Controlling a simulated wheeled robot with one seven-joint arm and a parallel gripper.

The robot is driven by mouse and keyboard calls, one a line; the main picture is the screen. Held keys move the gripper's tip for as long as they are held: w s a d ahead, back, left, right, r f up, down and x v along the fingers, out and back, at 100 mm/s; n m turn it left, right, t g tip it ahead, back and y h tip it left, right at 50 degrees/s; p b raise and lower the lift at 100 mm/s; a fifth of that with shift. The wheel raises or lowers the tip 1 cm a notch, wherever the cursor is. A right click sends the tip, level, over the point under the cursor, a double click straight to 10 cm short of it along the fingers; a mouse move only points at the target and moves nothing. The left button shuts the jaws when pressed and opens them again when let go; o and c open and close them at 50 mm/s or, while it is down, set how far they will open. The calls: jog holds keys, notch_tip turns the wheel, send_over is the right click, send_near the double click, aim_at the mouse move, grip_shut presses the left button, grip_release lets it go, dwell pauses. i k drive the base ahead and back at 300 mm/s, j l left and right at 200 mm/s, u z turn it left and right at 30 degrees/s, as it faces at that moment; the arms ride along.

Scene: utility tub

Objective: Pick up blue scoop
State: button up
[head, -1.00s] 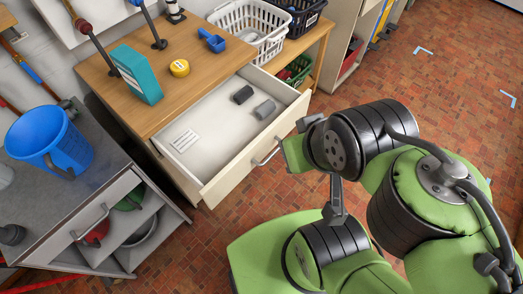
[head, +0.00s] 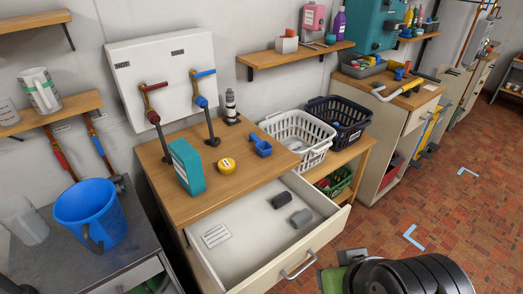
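The blue scoop (head: 262,147) lies on the wooden cabinet top, near its right back part, left of the white basket. It is small, with its handle pointing up and to the left. Part of my arm shows at the bottom right of the head view, in front of the open drawer and well away from the scoop. The fingers of my gripper cannot be made out clearly.
A teal box (head: 187,168) and a yellow tape roll (head: 227,165) stand left of the scoop. A white basket (head: 297,136) is close on its right. The open drawer (head: 250,232) juts out in front. Pipes with red and blue handles rise behind.

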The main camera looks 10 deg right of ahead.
aim_at(264, 149)
jog(key=i+l+u, duration=0.1)
jog(key=l+u, duration=0.6)
jog(key=l, duration=0.15)
jog(key=l+u, duration=0.4)
jog(key=i+l+u, duration=0.1)
jog(key=l+u, duration=1.35)
jog(key=k+l+u, duration=0.15)
jog(key=l+u, duration=0.2)
jog(key=u, duration=0.15)
jog(key=k+l+u, duration=0.25)
jog(key=u, duration=0.2)
jog(key=l+u, duration=0.75)
jog(key=l, duration=0.25)
jog(key=i, duration=0.05)
